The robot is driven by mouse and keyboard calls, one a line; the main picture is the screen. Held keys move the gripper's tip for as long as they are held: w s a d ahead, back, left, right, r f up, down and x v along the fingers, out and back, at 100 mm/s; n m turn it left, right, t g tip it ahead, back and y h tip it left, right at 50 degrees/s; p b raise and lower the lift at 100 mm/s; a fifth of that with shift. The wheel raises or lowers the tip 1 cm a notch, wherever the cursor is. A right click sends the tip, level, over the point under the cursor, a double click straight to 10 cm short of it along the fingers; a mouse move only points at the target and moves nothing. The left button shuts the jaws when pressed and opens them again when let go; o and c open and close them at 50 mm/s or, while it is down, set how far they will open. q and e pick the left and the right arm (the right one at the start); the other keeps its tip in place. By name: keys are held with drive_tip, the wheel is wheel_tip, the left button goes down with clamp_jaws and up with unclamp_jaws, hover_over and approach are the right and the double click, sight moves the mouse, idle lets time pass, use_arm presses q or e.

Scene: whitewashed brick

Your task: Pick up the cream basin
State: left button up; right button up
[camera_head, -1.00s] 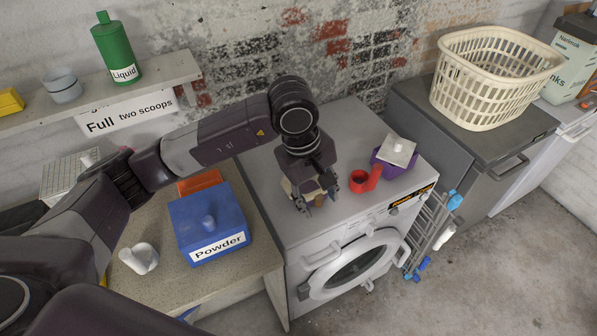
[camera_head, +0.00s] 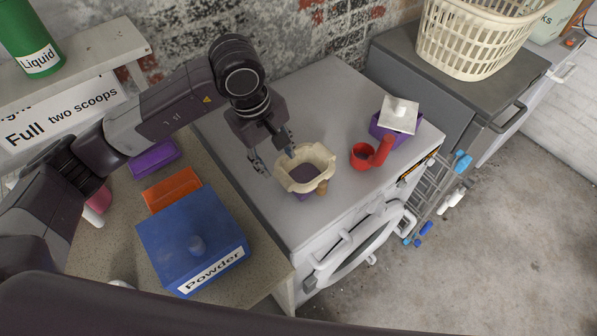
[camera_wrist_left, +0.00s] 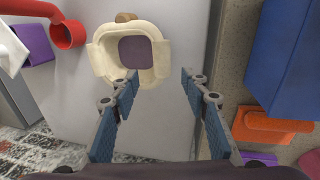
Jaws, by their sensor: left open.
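The cream basin (camera_head: 318,153) stands on top of the white washing machine (camera_head: 350,85), with a purple patch inside it and a brown knob (camera_head: 322,187) at its front. In the left wrist view the basin (camera_wrist_left: 103,62) is at the upper left of the fingers. My left gripper (camera_head: 271,152) is open and empty, just left of the basin in the head view. In the left wrist view its fingers (camera_wrist_left: 160,78) are spread, and the left fingertip overlaps the basin's near rim. I cannot tell whether they touch. My right gripper is not in view.
A red scoop (camera_head: 364,156) and a purple box with a white lid (camera_head: 400,113) stand right of the basin. A blue powder box (camera_head: 190,235) and an orange box (camera_head: 172,189) sit on the left counter. A laundry basket (camera_head: 470,42) stands behind right.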

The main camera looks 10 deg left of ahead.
sight(280, 173)
use_arm(q)
drive_tip(key=shift+w+a+f, duration=0.15)
drive_tip(key=shift+w+f, duration=0.05)
drive_tip(key=shift+f, duration=0.3)
drive_tip(key=shift+w+a+f, duration=0.1)
drive_tip(key=shift+w+f, duration=0.05)
drive_tip(key=shift+f, duration=0.55)
drive_tip(key=shift+d+f+p, duration=0.35)
drive_tip(key=shift+f+p, duration=0.35)
drive_tip(key=shift+p, duration=0.05)
drive_tip(key=f, duration=0.1)
drive_tip(key=f+p, duration=0.1)
drive_tip(key=f, duration=0.1)
drive_tip(key=f+p, duration=0.1)
drive_tip(key=shift+w+d+f, duration=0.2)
drive_tip(key=shift+w+f, duration=0.05)
drive_tip(key=shift+f, duration=0.1)
clamp_jaws()
